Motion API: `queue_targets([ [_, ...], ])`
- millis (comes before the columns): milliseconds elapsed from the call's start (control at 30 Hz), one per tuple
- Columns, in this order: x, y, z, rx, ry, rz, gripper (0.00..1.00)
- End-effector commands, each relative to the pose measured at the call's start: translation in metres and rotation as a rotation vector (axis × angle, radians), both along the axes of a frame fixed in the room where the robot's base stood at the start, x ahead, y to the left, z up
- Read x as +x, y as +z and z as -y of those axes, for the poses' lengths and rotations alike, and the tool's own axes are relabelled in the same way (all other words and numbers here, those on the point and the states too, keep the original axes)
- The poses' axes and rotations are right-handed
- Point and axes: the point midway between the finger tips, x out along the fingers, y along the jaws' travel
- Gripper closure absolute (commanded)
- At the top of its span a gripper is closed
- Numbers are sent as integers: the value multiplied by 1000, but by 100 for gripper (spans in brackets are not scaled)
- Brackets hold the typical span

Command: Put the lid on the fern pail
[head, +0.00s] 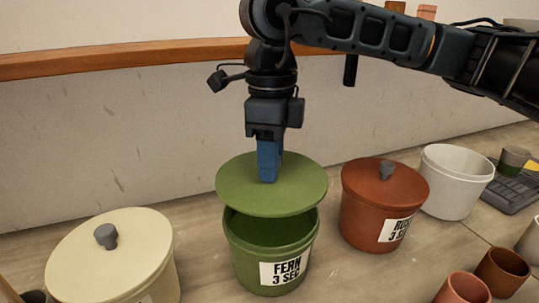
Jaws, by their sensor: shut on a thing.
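The fern pail (248,238) is green, with a white label reading "FERN 3 SEC", and stands upright on the bench. Its green lid (240,194) is held level just above the pail. A dark gap shows between the lid and the pail's rim at the front; the back of the rim is hidden by the lid. My gripper (269,178) points straight down, its blue fingers shut at the middle of the lid's top. The lid's knob is hidden between the fingers.
A cream pail with its lid (140,240) stands at the left. A rust-red lidded pail (362,222) stands close at the right, then an open white pail (450,196). Small brown cups (502,272) sit at lower right. A wall with a wooden rail (120,58) runs behind.

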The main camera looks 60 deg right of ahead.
Motion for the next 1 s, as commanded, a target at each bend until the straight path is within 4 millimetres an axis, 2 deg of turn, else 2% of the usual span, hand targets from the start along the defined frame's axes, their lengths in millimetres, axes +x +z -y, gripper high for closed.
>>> queue_targets([
  [333, 1, -4, 0, -1, 1, -1, 100],
  [800, 1, -47, 0, 0, 1, -1, 100],
  [1000, 1, -55, 0, 0, 1, -1, 100],
])
